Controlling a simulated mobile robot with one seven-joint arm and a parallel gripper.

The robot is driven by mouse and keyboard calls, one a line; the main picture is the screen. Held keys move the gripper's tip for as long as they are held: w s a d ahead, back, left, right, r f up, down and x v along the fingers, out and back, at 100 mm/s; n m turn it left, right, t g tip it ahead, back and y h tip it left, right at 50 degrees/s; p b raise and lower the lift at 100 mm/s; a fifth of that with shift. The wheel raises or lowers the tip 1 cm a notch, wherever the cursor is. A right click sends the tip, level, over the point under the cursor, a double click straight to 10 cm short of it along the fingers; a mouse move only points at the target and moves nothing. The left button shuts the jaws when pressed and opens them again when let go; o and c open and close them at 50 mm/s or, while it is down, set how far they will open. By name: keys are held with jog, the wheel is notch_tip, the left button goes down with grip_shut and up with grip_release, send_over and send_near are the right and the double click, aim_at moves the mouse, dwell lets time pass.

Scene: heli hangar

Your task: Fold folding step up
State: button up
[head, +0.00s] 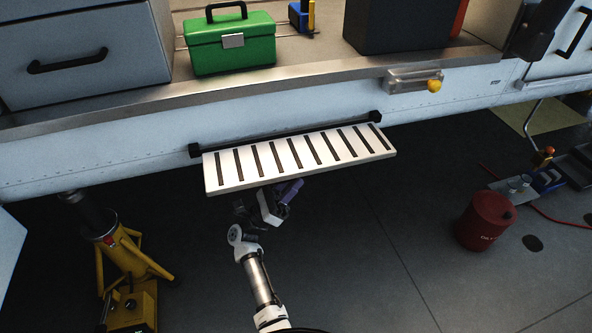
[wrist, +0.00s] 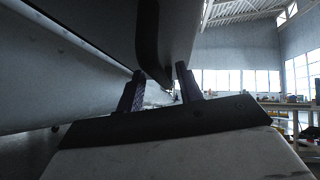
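The folding step (head: 300,158) is a pale plate with dark slots. It sticks out from the helicopter's lower side, folded down, with its back edge along a dark hinge bar (head: 290,135). My gripper (head: 281,196) is just below the step's front edge, near the middle, and its tips are partly hidden there. In the wrist view the two dark fingers of my gripper (wrist: 158,88) stand apart and point up. A dark curved edge (wrist: 148,45) comes down close to the gap between them, probably part of the step. I cannot tell whether it touches.
A yellow jack (head: 125,255) stands at left, and a red can (head: 485,221) on the floor at right. A latch with a yellow knob (head: 433,86) is on the side above the step. A green toolbox (head: 230,45) sits on the ledge. The floor between is clear.

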jog(key=shift+x, duration=0.9)
jog(key=shift+c, duration=0.2)
grip_shut()
